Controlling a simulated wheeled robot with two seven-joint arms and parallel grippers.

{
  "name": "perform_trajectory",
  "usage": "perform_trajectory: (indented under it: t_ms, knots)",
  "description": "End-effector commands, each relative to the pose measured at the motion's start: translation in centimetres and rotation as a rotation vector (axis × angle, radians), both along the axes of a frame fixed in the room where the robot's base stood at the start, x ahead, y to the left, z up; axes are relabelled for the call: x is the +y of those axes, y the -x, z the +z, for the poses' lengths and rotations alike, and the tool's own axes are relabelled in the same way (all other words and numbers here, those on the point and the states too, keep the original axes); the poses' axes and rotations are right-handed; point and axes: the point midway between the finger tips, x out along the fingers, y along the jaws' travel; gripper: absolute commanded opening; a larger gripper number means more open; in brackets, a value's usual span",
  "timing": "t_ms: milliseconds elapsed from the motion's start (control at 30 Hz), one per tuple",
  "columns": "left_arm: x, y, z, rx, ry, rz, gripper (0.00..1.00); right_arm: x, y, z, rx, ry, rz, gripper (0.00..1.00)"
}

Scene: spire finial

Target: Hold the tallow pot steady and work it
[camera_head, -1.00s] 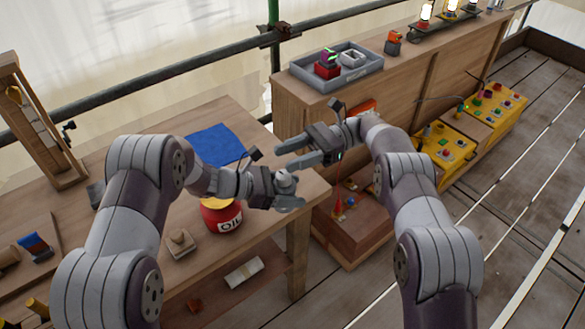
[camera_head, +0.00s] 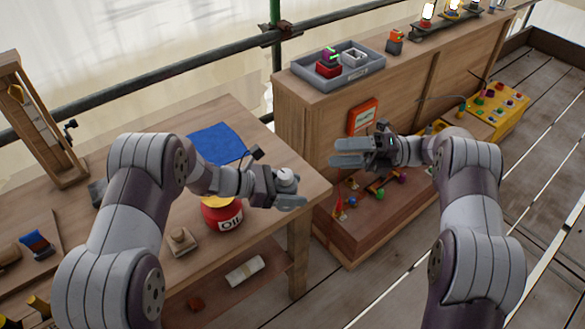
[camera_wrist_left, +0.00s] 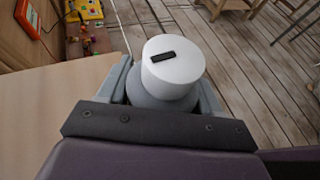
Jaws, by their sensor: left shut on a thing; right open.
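A small white-grey pot, which I take to be the tallow pot (camera_head: 286,176), is held upright between the fingers of my left gripper (camera_head: 291,197), beyond the table's right corner region. In the left wrist view the pot (camera_wrist_left: 174,62) shows a round white top with a short black bar on it, between the two grey fingers. My left gripper is shut on it. My right gripper (camera_head: 348,152) is open and empty, up and to the right of the pot, well apart from it.
A red OIL can (camera_head: 222,216) and a small wooden block (camera_head: 180,241) stand on the table (camera_head: 262,152) beside my left arm. A blue cloth (camera_head: 218,143) lies behind. A grey tray (camera_head: 345,79) tops the wooden cabinet (camera_head: 310,118); an orange-framed sign (camera_head: 363,117) is on its front.

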Motion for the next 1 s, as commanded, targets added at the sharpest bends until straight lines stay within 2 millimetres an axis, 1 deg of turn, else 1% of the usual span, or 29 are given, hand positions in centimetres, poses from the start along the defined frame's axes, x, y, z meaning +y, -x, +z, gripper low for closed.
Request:
perform_trajectory:
  t_ms: [33,67,100,167,200,300,400,500,567,667,767,900,1000]
  knots:
    - [0.0,0.0,0.0,0.000,0.000,0.000,0.30,-0.5,0.4,-0.8,0.215,0.015,-0.018,0.63]
    - [0.0,0.0,0.0,0.000,0.000,0.000,0.30,-0.7,0.6,-1.3,0.366,0.024,-0.028,0.63]
    - [0.0,0.0,0.0,0.000,0.000,0.000,0.30,-0.9,0.9,-1.9,0.564,0.033,-0.036,0.63]
    - [0.0,0.0,0.0,0.000,0.000,0.001,0.30,-0.9,1.3,-2.8,0.847,0.044,-0.044,0.63]
    - [0.0,0.0,0.0,0.000,0.000,0.000,0.30,-0.8,1.5,-3.3,1.021,0.049,-0.044,0.63]
    - [0.0,0.0,0.0,0.000,0.000,0.000,0.30,-0.5,2.0,-4.4,1.391,0.060,-0.041,0.63]
    - [0.0,0.0,0.0,0.000,0.000,0.000,0.30,-0.4,1.9,-4.8,1.641,0.067,-0.043,0.63]
    - [0.0,0.0,0.0,0.000,0.000,0.001,0.30,-0.4,1.8,-5.0,1.784,0.069,-0.041,0.63]
    - [0.0,0.0,0.0,0.000,0.000,0.000,0.30,-0.2,1.8,-5.0,1.829,0.070,-0.039,0.63]
    - [0.0,0.0,0.0,0.000,0.000,0.000,0.30,0.9,1.8,-5.0,1.856,0.072,-0.035,0.63]
    - [0.0,0.0,0.0,0.000,0.000,0.000,0.30,3.2,1.7,-5.0,1.854,0.075,-0.033,0.63]
    - [0.0,0.0,0.0,0.000,0.000,0.000,0.30,6.8,1.5,-5.0,1.852,0.074,-0.033,0.63]
    - [0.0,0.0,0.0,0.000,0.000,0.000,0.30,9.0,1.4,-5.0,1.851,0.073,-0.034,0.63]
